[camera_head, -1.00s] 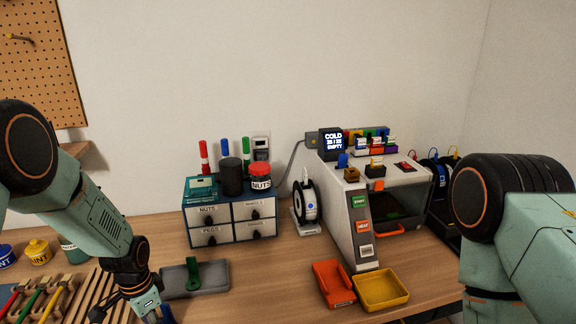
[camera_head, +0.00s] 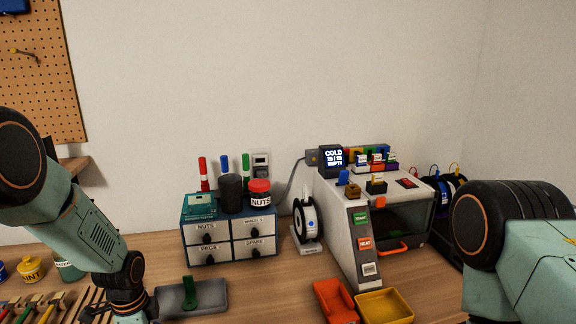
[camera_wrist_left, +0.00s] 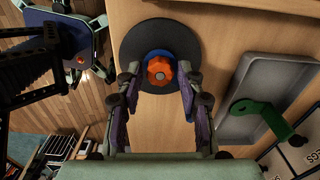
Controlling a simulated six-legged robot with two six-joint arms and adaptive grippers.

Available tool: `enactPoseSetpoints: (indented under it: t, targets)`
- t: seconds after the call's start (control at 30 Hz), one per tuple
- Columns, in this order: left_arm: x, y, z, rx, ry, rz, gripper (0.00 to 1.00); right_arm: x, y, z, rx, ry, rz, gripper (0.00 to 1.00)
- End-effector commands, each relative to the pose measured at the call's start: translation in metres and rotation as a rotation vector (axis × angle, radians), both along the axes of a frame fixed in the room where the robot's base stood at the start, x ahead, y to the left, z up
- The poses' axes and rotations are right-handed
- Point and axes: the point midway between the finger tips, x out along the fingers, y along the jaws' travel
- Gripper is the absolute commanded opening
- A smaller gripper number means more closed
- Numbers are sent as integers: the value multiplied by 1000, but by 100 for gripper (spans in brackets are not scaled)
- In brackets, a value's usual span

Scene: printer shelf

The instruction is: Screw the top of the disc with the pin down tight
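In the left wrist view a flat dark disc (camera_wrist_left: 136,42) lies on the wooden table. An orange lobed knob (camera_wrist_left: 160,72) sits at its middle with a blue part (camera_wrist_left: 153,55) beneath it. No separate pin can be made out. My left gripper (camera_wrist_left: 156,88) is open, with its two fingers apart on either side of the knob; no contact is visible. The disc and my left fingertips are below the edge of the head view. Of my right arm only upper parts show in the head view; its gripper is not seen.
A grey tray (camera_head: 215,303) with a green part (camera_head: 190,291) lies right of my left wrist. Behind stand a drawer cabinet (camera_head: 208,253) and, to the right, a printer (camera_head: 345,240). A red bin (camera_head: 334,300) and yellow bin (camera_head: 385,307) sit before it. Tools lie at left.

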Motion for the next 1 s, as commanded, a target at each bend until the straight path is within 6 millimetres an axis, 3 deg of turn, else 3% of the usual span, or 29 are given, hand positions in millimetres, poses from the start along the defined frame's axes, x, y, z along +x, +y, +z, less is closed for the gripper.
enactPoseSetpoints:
  t: [0.27, 1.0]
  targets:
    - [0, 0, 1, 1, 1, 61, 38, 0, 0, 5, 0, 0, 0, 33]
    - [-1, 0, 2, 2, 2, 957, 38, 0, 0, 54, 0, 0, 0, 33]
